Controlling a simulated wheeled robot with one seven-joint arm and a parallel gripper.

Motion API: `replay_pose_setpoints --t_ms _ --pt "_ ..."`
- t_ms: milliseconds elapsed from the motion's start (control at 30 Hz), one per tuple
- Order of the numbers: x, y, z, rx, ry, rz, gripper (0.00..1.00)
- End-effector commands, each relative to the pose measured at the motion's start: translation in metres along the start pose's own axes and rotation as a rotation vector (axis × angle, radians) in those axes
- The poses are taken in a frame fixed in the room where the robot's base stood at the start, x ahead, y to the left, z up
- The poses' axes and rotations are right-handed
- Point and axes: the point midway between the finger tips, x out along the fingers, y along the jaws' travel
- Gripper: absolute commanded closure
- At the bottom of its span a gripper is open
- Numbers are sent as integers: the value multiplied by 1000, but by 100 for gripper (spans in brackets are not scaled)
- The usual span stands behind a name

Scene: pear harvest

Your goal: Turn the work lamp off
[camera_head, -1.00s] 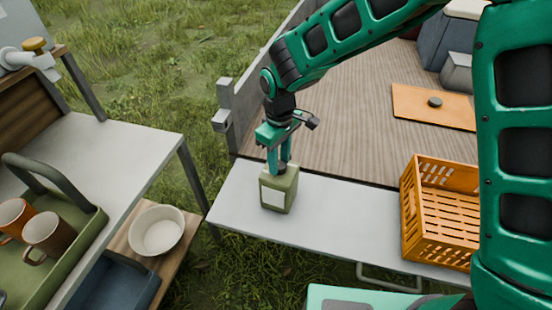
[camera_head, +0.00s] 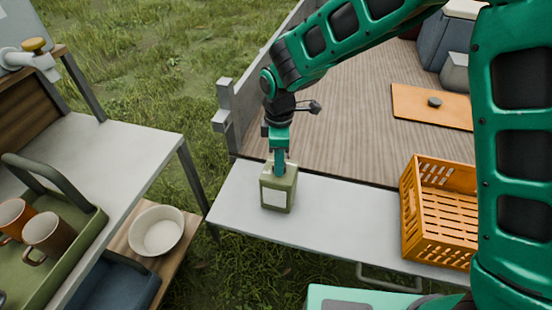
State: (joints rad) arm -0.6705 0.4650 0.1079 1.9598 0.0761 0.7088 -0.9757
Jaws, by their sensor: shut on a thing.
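The work lamp, seen as an olive-green box (camera_head: 278,187) with a pale square panel on its front, stands upright on the light grey tailgate shelf (camera_head: 330,222). My gripper (camera_head: 280,171) points straight down and is shut on the top of the lamp. Its fingers are seen almost edge-on. They hide whatever part of the lamp's top lies between them. I cannot tell from the panel whether the lamp is lit.
An orange slatted crate (camera_head: 436,222) stands right of the lamp. A wooden board (camera_head: 412,105) with a dark disc lies on the truck bed. A grey table (camera_head: 118,147) at left holds a green tray (camera_head: 66,241) with mugs. A white bowl (camera_head: 158,231) sits lower.

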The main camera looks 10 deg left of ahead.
Motion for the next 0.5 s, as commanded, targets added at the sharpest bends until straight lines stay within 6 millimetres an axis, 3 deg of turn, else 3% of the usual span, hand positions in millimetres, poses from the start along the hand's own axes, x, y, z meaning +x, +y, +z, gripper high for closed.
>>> replay_pose_setpoints --t_ms 467,500 --pt "-1 1 -1 -16 2 2 91" --pt "-1 0 -1 -16 2 2 64"
